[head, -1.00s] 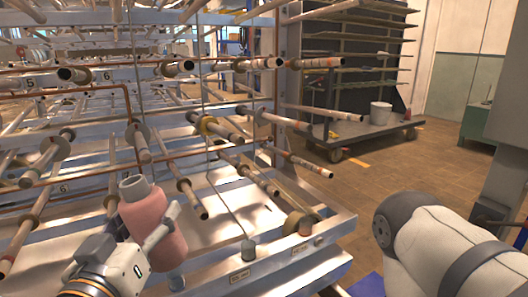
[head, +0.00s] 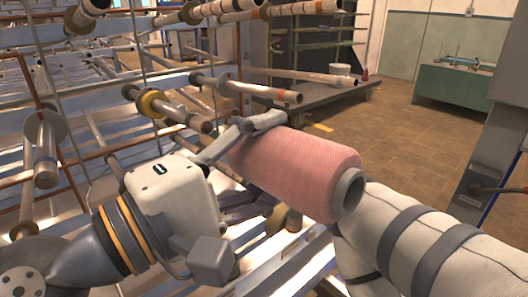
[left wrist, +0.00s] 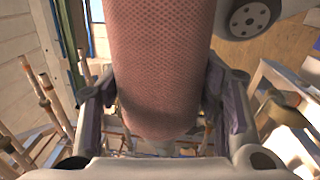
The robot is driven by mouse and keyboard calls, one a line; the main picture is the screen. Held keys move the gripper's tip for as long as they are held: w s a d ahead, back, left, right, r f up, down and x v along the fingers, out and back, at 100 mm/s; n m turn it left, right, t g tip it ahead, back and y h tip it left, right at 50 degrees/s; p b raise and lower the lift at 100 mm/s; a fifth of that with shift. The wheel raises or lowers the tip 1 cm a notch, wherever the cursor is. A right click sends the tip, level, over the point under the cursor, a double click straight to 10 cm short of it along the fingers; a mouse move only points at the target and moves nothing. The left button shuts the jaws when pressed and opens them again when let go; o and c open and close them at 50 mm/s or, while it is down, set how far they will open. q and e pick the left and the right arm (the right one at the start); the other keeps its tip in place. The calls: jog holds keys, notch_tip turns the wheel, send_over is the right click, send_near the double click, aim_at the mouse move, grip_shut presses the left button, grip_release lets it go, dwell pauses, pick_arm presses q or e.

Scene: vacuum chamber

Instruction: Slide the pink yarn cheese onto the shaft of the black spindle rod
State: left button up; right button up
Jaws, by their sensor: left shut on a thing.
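The pink yarn cheese (head: 300,172) lies tilted in the air in front of the rack, its grey core end facing right and down. My left gripper (head: 258,162) is shut on its side, with one finger above and the other partly hidden below. In the left wrist view the cheese (left wrist: 162,65) sits between the two fingers (left wrist: 162,112). Several tan rods with dark ends stick out of the rack. One rod (head: 262,92) ends just above the cheese, apart from it. I cannot tell which is the black spindle rod. My right gripper is out of view.
Another rod (head: 180,112) with a brass-coloured collar is left of the cheese. Upper rods (head: 300,9) cross the top. My right arm is close to the cheese's core end.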

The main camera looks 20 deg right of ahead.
pick_arm(q)
jog(key=w, duration=0.1)
jog(key=w+a+b, duration=0.1)
jog(key=w, duration=0.1)
jog(key=w+f+b, duration=0.1)
jog(key=shift+w+a, duration=0.35)
jog(key=shift+w, duration=0.05)
jog(key=shift+w+a+r, duration=0.1)
jog(key=shift+w+a, duration=0.1)
jog(key=shift+w, duration=0.25)
jog(key=shift+r, duration=0.1)
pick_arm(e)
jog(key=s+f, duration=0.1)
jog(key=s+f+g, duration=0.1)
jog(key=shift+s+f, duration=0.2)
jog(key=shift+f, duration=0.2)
pick_arm(q)
jog(key=shift+w+b, duration=0.15)
jog(key=shift+b, duration=0.15)
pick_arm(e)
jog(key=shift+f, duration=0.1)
